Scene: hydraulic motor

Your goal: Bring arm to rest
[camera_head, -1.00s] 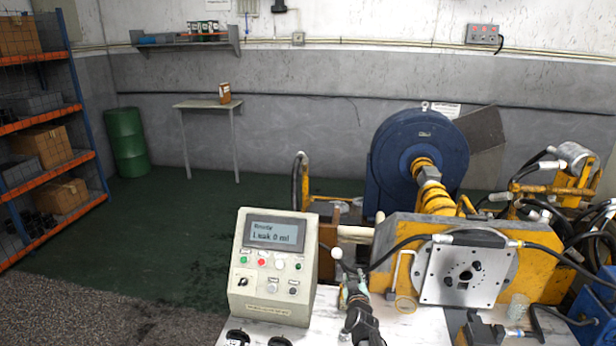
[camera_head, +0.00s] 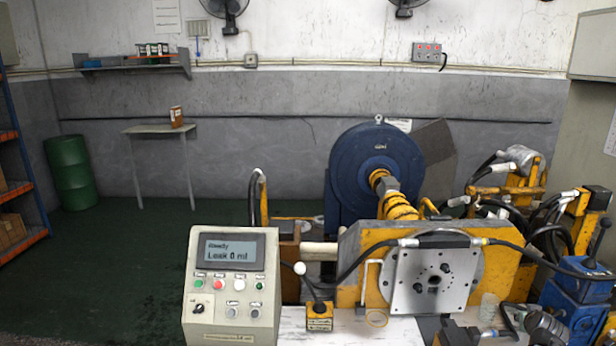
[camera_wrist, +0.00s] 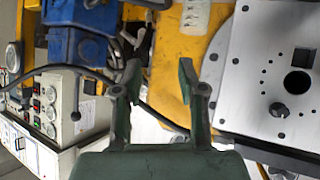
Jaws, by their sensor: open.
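My gripper (camera_wrist: 158,82) shows in the wrist view with its two fingers spread apart and nothing between them. Beyond the fingers are the yellow test stand (camera_wrist: 172,82) and the grey steel mounting plate (camera_wrist: 262,85), which lies to the right in that view. My gripper and arm do not show in the head view now. There the mounting plate (camera_head: 408,288) stands upright on the front of the yellow stand, with a hose along its top.
The control box (camera_head: 232,290) reads "Ready" and "Leak 0 ml". A lever with a white knob (camera_head: 300,268) stands beside it. A blue motor housing (camera_head: 368,165) is behind the stand. Hoses and a blue unit (camera_head: 575,305) crowd the right. The green floor (camera_head: 120,260) at left is open.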

